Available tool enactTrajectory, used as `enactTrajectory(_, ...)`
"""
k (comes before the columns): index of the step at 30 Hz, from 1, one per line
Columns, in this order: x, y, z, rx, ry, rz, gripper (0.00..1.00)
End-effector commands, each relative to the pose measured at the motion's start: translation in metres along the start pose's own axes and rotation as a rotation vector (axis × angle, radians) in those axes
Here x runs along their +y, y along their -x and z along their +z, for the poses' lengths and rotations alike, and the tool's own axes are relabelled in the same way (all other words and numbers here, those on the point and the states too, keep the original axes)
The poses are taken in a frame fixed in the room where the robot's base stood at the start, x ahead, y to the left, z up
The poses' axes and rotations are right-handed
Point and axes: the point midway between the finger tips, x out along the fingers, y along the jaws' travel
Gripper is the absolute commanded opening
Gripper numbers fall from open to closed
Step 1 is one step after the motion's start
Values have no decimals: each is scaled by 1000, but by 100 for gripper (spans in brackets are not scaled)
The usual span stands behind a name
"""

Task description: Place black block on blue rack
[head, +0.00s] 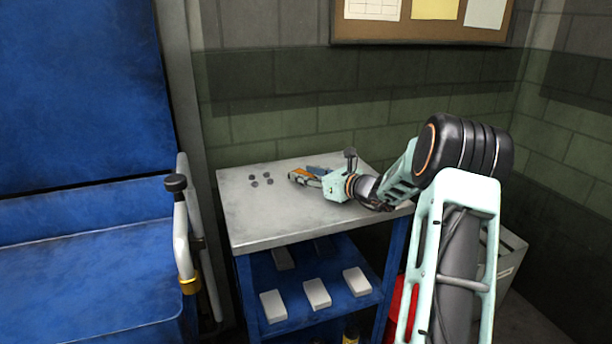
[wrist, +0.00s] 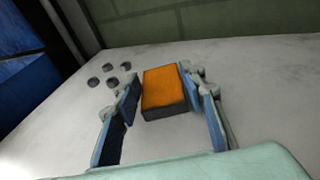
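A block with an orange top and dark grey-black sides (wrist: 168,90) lies on the grey tabletop (wrist: 255,75). No wholly black block shows. My gripper (wrist: 160,80) is open, with one blue-padded finger on each side of the block. A gap shows on the right side; the left finger is very near the block, and I cannot tell if it touches. In the head view my gripper (head: 306,175) is low over the table, with the orange top (head: 301,174) partly hidden by it. The blue rack (head: 345,310) seems to be the blue frame and shelf under the tabletop.
Several small dark round pieces (head: 262,180) lie left of my gripper. Several white boxes (head: 317,293) sit on the blue shelf. A large blue machine (head: 80,220) with a grey-handled rail (head: 181,235) stands at left. The front of the tabletop (head: 270,225) is clear.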

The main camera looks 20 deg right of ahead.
Motion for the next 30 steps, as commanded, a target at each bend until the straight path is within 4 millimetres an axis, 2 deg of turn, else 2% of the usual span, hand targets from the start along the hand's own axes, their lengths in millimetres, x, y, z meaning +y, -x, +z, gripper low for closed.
enactTrajectory(1,1,0,-7,10,-5,1,45)
enactTrajectory(3,1,0,-8,11,-6,1,53)
enactTrajectory(11,2,0,-10,14,-8,2,53)
enactTrajectory(14,2,1,-7,15,-9,2,53)
enactTrajectory(18,1,5,7,15,-8,1,53)
enactTrajectory(24,-1,54,7,11,-6,-3,53)
enactTrajectory(30,0,96,9,8,-5,-2,53)
